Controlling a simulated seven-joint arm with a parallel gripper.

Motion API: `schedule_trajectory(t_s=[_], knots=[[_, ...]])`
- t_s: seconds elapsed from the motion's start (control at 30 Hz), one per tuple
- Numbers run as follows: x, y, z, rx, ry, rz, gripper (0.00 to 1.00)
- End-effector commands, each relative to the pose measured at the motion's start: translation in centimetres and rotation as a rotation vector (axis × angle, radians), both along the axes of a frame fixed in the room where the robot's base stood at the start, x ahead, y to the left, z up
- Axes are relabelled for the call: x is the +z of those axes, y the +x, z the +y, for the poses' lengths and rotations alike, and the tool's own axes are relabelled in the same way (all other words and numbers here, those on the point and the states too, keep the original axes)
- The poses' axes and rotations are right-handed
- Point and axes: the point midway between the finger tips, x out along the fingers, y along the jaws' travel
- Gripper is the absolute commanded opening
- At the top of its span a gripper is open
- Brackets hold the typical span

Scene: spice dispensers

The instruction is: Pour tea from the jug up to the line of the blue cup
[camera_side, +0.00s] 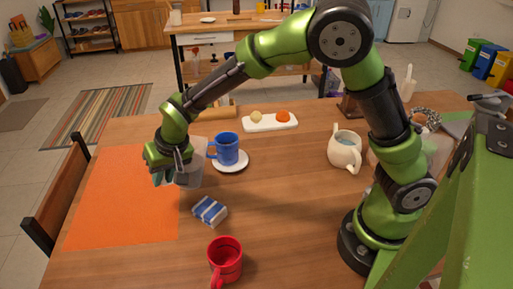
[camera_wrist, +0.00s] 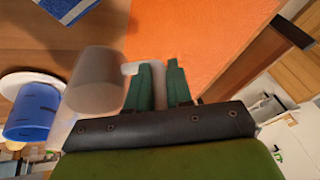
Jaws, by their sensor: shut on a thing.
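My gripper (camera_wrist: 158,72) is shut on the handle of a translucent greyish jug (camera_wrist: 95,82), which sits between the green fingers. In the side view the jug (camera_side: 192,168) is held above the table at the orange mat's right edge, roughly upright, just left of the blue cup. The blue cup (camera_side: 228,149) stands upright on a white saucer (camera_side: 232,167). It also shows in the wrist view (camera_wrist: 31,113), at the left edge, with dark marks on its side. The jug's contents and the level inside the cup cannot be made out.
A cream pot (camera_side: 345,149) is to the right, near my arm. A white tray (camera_side: 270,122) with two round items lies behind the cup. The orange mat (camera_side: 120,205) is bare.

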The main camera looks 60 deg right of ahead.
Motion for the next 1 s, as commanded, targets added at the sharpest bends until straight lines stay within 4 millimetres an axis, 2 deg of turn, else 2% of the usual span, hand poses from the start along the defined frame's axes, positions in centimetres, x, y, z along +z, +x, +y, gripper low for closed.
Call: schedule_trajectory(t_s=[0.1,0.5,1.0], knots=[[-0.7,0.1,0.9,0.006,-0.073,0.003,0.0],[-2.3,0.3,1.6,-0.002,-0.245,0.015,0.0],[2.3,0.3,1.6,-0.003,-0.253,0.014,0.0]])
